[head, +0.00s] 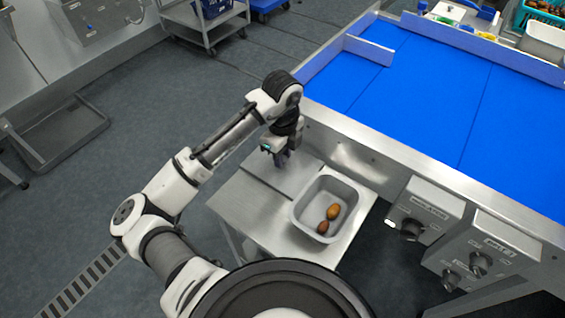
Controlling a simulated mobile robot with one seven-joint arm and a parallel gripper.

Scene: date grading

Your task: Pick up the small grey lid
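My gripper (281,161) points down over the back left part of a small steel table (240,206). Its dark fingertips are too small to show whether they are open or shut. A flat grey panel (298,178) lies under and beside the gripper, at the back of the table. It may be the small grey lid, but its colour is close to the tabletop and I cannot tell for sure. I cannot tell whether the fingers touch it. A grey open tub (297,213) stands just to the right, with two brown dates (334,212) inside.
A large blue sorting surface (430,95) with raised edges lies behind and to the right. Control boxes with knobs (425,212) stick out right of the small table. A wheeled cart (195,27) stands at the back. The floor at left is mostly open.

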